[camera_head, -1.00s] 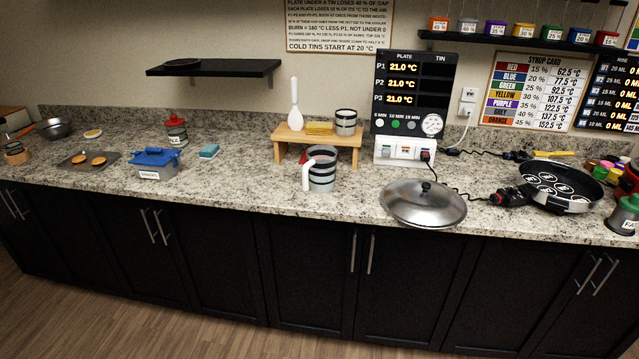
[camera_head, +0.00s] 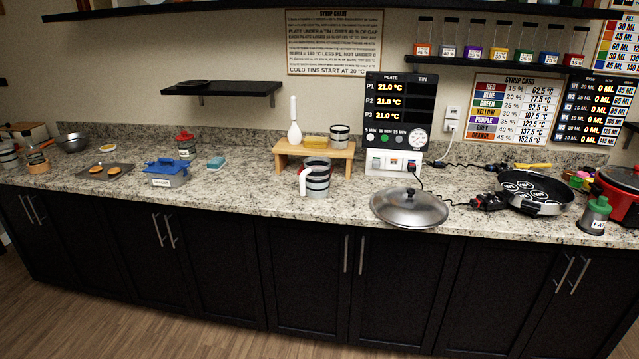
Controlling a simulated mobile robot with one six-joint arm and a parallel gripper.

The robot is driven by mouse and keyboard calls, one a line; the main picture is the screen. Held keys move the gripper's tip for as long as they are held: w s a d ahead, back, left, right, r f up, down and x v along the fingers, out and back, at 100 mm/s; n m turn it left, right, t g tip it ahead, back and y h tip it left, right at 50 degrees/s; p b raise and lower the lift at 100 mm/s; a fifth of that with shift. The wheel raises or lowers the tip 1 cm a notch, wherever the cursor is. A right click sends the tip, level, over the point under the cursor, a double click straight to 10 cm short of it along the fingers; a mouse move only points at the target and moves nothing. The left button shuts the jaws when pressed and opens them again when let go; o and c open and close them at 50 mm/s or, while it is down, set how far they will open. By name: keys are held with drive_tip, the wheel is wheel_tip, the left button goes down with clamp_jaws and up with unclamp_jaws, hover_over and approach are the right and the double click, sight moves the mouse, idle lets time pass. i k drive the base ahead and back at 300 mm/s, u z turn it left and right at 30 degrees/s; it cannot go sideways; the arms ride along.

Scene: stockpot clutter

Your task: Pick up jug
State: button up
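The jug (camera_head: 317,179) is a grey cylinder with dark bands and a white handle on its left side. It stands upright on the granite counter, in front of the small wooden stand (camera_head: 337,151). A smaller banded cup (camera_head: 340,137) stands on top of that stand at its right end. My gripper and arm do not show in this view.
A domed metal lid (camera_head: 409,208) lies on the counter to the right of the jug, near the front edge. A blue lidded box (camera_head: 168,174) and a sponge (camera_head: 216,163) are to the left. A black pan (camera_head: 535,190) is farther right.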

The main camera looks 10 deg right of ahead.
sight(314, 178)
drive_tip(key=z, duration=1.5)
drive_tip(key=k, duration=0.1)
drive_tip(key=u, duration=2.95)
drive_tip(key=i, duration=1.5)
drive_tip(key=z, duration=0.65)
